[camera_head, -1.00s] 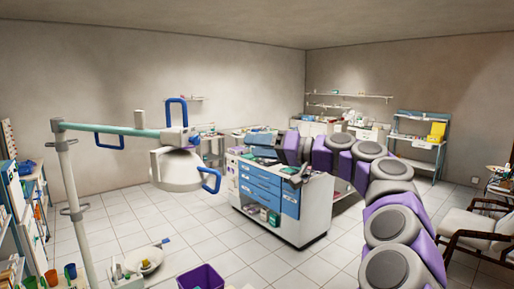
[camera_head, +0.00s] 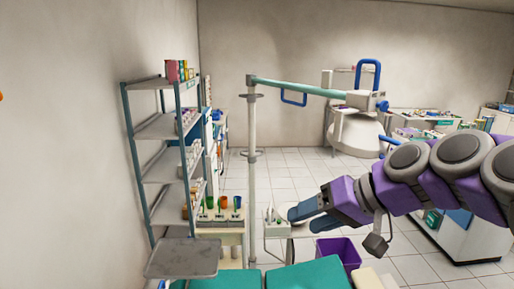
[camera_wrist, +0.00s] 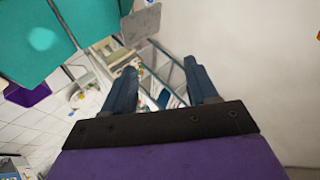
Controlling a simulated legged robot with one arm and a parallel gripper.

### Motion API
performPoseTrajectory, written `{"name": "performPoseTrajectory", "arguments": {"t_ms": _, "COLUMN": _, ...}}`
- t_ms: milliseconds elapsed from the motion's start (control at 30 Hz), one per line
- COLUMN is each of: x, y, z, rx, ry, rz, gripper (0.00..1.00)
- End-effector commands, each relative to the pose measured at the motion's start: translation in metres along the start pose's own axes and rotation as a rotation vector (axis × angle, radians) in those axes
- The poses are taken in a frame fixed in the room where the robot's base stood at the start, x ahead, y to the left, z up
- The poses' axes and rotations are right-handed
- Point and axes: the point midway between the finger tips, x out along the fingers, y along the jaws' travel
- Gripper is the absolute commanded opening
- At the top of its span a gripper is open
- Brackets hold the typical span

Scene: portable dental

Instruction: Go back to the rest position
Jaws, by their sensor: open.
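My gripper (camera_head: 302,219) reaches out to the left at the end of my purple and grey arm in the head view. Its two blue fingers are apart, with nothing between them. In the wrist view my gripper (camera_wrist: 160,68) also shows both fingers spread and empty. A teal padded seat (camera_head: 308,274) lies in front and below it in the head view, and teal padding (camera_wrist: 35,42) fills the upper left of the wrist view.
A grey shelf rack (camera_head: 160,128) with small boxes stands at left. A pole (camera_head: 252,180) carries a green lamp arm (camera_head: 305,88). A purple bin (camera_head: 338,250) sits below my gripper. A white cabinet (camera_head: 465,240) stands at right. Tiled floor (camera_head: 300,165) shows clear behind the pole.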

Motion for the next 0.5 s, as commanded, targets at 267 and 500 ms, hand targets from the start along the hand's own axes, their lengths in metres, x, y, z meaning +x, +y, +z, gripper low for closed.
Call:
{"name": "performPoseTrajectory", "arguments": {"t_ms": 267, "x": 0.065, "y": 0.026, "z": 0.162, "rx": 0.042, "ry": -0.335, "rz": 0.291, "gripper": 0.58}}
{"name": "performPoseTrajectory", "arguments": {"t_ms": 500, "x": 0.064, "y": 0.082, "z": 0.289, "rx": 0.119, "ry": -0.535, "rz": 0.571, "gripper": 0.58}}
